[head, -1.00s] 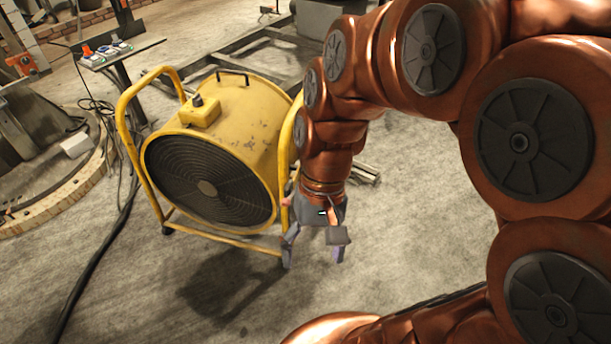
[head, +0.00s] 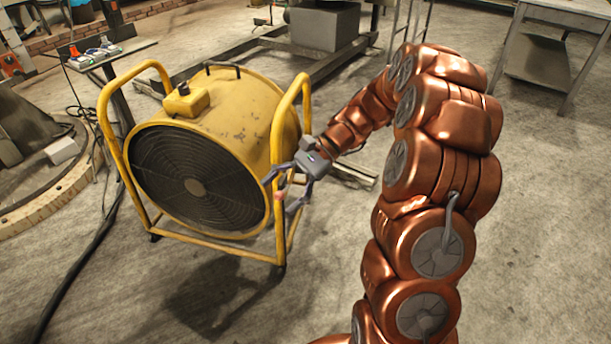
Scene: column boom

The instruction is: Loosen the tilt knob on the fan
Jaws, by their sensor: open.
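The yellow drum fan (head: 235,125) stands in its tubular frame (head: 112,160), its dark round grille (head: 165,170) facing the front left. My gripper (head: 277,194) is at the frame's right upright, with its fingers spread and pointing left towards it. A small reddish piece (head: 279,196), which looks like the tilt knob, shows between the fingers at the upright. I cannot tell whether the fingers touch it. Its exact shape is too small to make out.
A yellow box (head: 187,102) sits on top of the drum beside a black handle. A small side table (head: 125,48) with switches stands at the back left. A black cable (head: 75,270) runs along the floor at left. The floor at front is open.

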